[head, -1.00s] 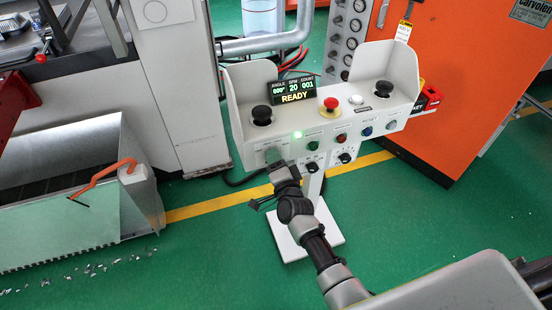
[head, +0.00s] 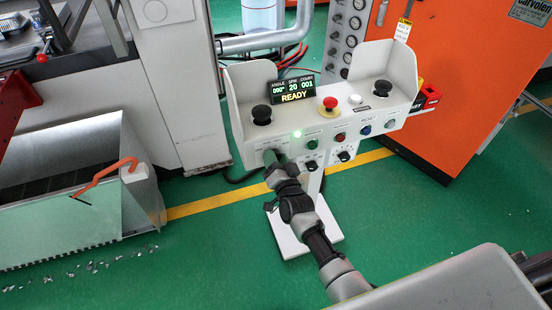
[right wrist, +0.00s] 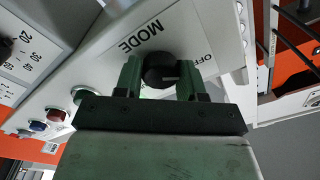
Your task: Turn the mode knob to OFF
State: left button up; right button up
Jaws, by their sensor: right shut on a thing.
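The mode knob (right wrist: 159,72) is a black round knob with a white mark, on the pale panel below the word MODE in the right wrist view. The mark points toward the right finger in that view. An OFF label (right wrist: 204,60) is printed beside it, partly hidden by that finger. My right gripper (right wrist: 160,68) has its two green fingers closed on either side of the knob. In the head view my right gripper (head: 271,158) is at the lower left of the control console (head: 250,143) and hides the knob. My left gripper is not in view.
The console display (head: 292,90) reads READY and a green lamp (head: 297,134) is lit. A red emergency button (head: 330,103) and black palm buttons stand on top. Other knobs (head: 311,165) sit right of my gripper. An orange cabinet (head: 460,90) stands behind.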

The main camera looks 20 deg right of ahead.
jog(key=shift+f, duration=0.1)
jog(key=o, duration=0.9)
jog(key=shift+s, duration=0.1)
jog(key=s, duration=1)
jog(key=shift+s+d+f, duration=0.1)
jog(key=shift+s+f, duration=0.2)
